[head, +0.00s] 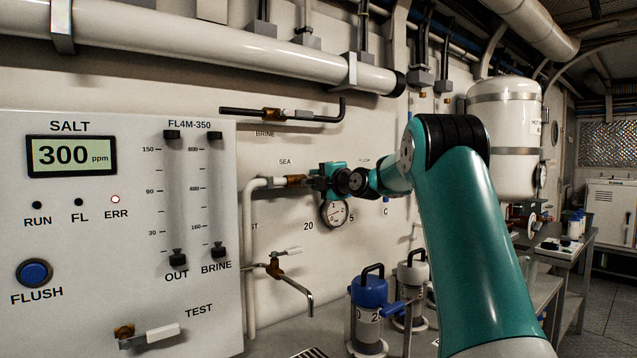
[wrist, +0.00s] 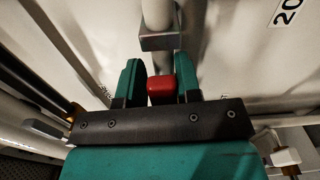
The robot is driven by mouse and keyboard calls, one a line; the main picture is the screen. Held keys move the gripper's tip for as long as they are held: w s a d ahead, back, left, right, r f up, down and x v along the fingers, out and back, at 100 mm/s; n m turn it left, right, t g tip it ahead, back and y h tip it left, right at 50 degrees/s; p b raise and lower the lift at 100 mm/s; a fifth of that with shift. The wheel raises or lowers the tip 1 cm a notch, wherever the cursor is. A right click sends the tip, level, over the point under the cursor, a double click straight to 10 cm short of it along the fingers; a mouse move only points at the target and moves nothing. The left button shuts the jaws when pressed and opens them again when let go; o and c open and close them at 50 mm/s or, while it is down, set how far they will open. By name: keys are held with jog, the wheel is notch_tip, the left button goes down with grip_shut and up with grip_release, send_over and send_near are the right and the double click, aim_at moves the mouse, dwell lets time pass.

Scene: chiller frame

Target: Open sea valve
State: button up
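The sea valve is on the wall pipe beside the SEA label (head: 284,162). The brass fitting (head: 295,180) of its pipe shows in the head view, but my gripper (head: 322,181) covers the handle there. In the wrist view, a red handle end (wrist: 162,90) sits between the two green fingers of my gripper (wrist: 160,75). A grey pipe part (wrist: 160,41) shows just beyond the handle. How far the valve is turned cannot be seen.
A round gauge (head: 334,213) hangs just below my gripper. The BRINE pipe (head: 285,116) with its lever is above, and a tap (head: 275,268) with a white lever is below. The control panel (head: 115,235) is at left.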

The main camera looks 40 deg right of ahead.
jog(key=shift+o, duration=1.4)
jog(key=shift+r, duration=0.35)
jog(key=shift+f, duration=0.15)
jog(key=s+a+b, duration=0.2)
jog(key=s+b, duration=0.3)
jog(key=s, duration=1.2)
jog(key=shift+s+b, duration=0.15)
jog(key=shift+b, duration=0.2)
